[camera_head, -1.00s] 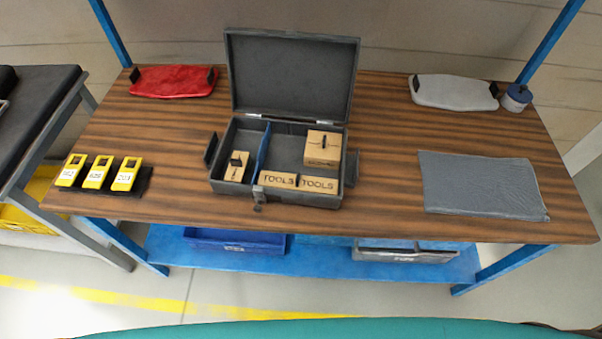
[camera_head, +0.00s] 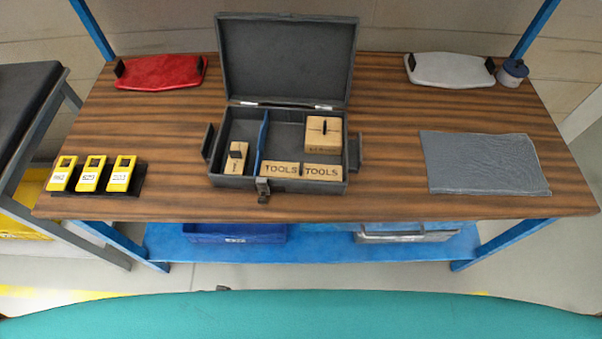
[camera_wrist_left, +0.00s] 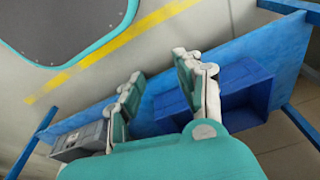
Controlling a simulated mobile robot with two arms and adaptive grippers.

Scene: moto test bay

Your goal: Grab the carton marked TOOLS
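An open grey case (camera_head: 235,183) stands on the wooden bench (camera_head: 390,200) with its lid (camera_head: 287,60) raised. Two light-brown cartons marked TOOLS, a left one (camera_head: 280,171) and a right one (camera_head: 323,172), sit side by side along the front of its right compartment. A larger carton (camera_head: 323,133) with a dark slot on top stands behind them; its marking is too small to read. Another carton (camera_head: 236,159) is in the left compartment, beyond the blue divider (camera_head: 262,142). My left gripper (camera_wrist_left: 158,78) is open and empty, over the floor and lower shelf. My right gripper is out of view.
Three yellow devices (camera_head: 90,174) stand at the bench's left. A red tray (camera_head: 160,72) and a white tray (camera_head: 449,69) lie at the back, with a round container (camera_head: 512,72) at right. A grey mat (camera_head: 484,162) lies at right.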

